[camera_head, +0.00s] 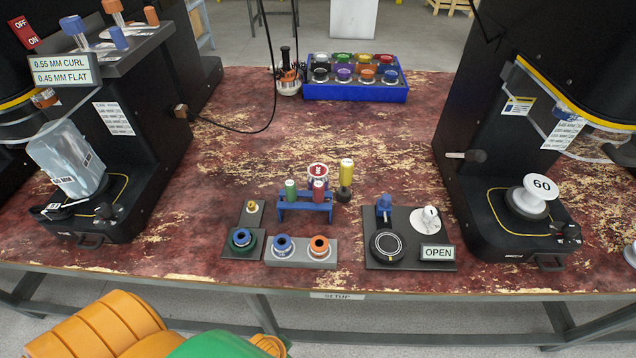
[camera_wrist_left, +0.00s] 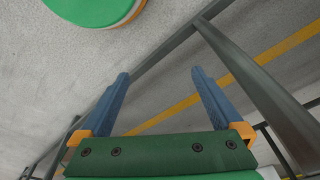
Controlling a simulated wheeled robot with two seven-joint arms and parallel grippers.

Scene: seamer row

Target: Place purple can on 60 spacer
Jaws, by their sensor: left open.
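The purple can (camera_head: 344,75) appears to be the purple-topped item in the front row of the blue tray (camera_head: 356,94) at the back of the table. It sits between a black-topped and an orange-topped item. The 60 spacer (camera_head: 533,194) is a white spool marked 60, standing on the base of the dark machine at the right. My left gripper (camera_wrist_left: 161,74) shows in the left wrist view, open with nothing between its blue fingers, over the grey floor. It is far from both can and spacer. My right gripper is not in view.
Mid-table hold a blue rack (camera_head: 305,208) with coloured plugs, a grey block (camera_head: 301,254) with two rings, and a dark plate with an OPEN sign (camera_head: 437,253). A cup of tools (camera_head: 289,85) and cable lie left of the tray. Dark machines flank the table.

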